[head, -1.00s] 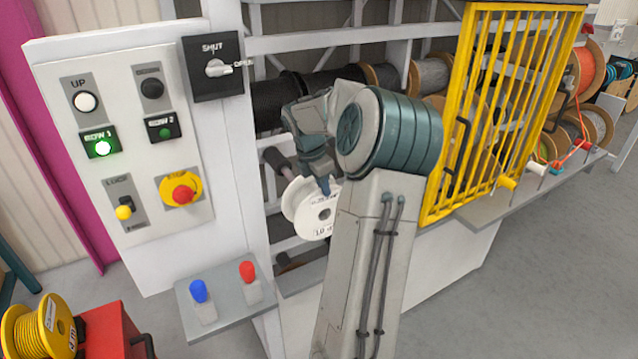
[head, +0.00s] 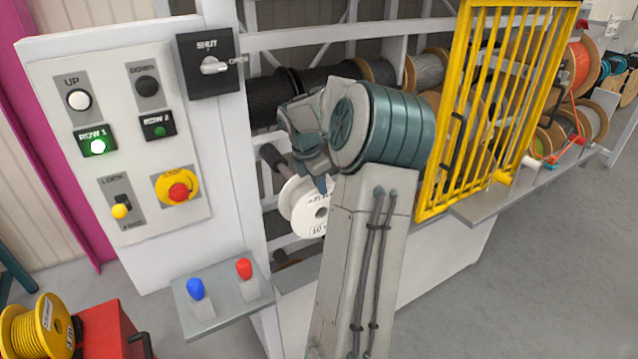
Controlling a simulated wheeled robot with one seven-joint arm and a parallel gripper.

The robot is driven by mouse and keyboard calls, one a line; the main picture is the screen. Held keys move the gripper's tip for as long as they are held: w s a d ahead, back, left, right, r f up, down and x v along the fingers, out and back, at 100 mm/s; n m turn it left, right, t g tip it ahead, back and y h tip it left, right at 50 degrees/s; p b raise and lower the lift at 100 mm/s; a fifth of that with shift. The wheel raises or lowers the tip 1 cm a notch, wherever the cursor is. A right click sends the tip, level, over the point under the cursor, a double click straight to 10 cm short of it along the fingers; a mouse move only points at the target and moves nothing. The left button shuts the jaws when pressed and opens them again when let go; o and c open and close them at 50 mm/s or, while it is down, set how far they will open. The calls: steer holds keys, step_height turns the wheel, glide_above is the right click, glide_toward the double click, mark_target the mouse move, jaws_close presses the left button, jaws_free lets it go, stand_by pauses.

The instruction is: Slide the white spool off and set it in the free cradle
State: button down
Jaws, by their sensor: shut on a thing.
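The white spool (head: 303,212) has printed labels on its rim face and hangs in front of the rack, left of my forearm. A dark-ended bar (head: 271,157) shows just behind and above it; I cannot tell whether the spool is still around this bar. My gripper (head: 322,184) is shut on the white spool at its upper edge. My arm hides part of the spool's right side. I cannot make out a free cradle for certain.
A control panel (head: 120,165) stands at the left, with a small shelf (head: 222,308) bearing blue and red knobs below it. A yellow barred gate (head: 470,190) stands open to the right of my arm. A red box (head: 100,335) and yellow reel (head: 38,330) are at lower left.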

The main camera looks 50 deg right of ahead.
steer(key=shift+r, duration=0.1)
steer(key=s+a+p, duration=0.4)
steer(key=s+p, duration=0.1)
steer(key=s, duration=1)
steer(key=shift+s+a, duration=0.2)
stand_by(1.1)
